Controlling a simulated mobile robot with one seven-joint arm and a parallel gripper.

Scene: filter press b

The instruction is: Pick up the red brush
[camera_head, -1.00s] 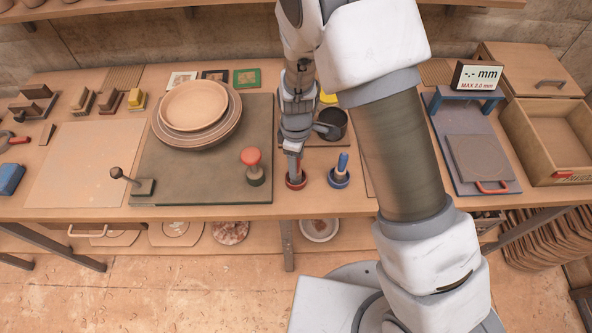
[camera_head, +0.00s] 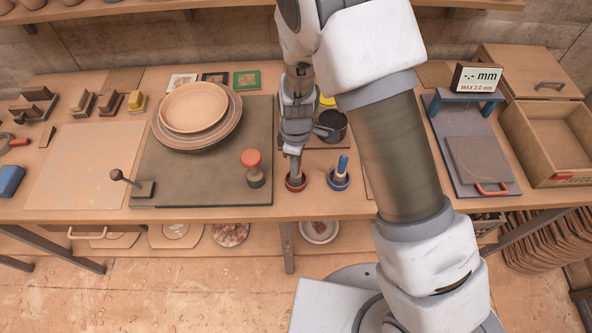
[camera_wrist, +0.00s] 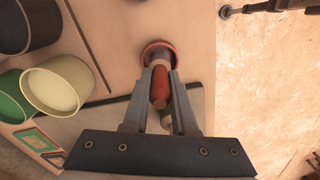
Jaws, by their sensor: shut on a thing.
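The red brush (camera_wrist: 160,88) has a red handle and stands upright, its lower end in a round red holder (camera_head: 296,184) at the table's front edge. My gripper (camera_wrist: 161,76) is shut on the handle, with one finger on each side, as the wrist view shows. The red holder (camera_wrist: 158,50) also shows there, just beyond the fingertips. In the head view my gripper (camera_head: 294,160) is right above the holder and hides most of the brush. The bristles are hidden inside the holder.
A blue brush (camera_head: 342,165) stands in a blue holder (camera_head: 338,182) close to the right. A dark pot (camera_head: 332,124) is behind.

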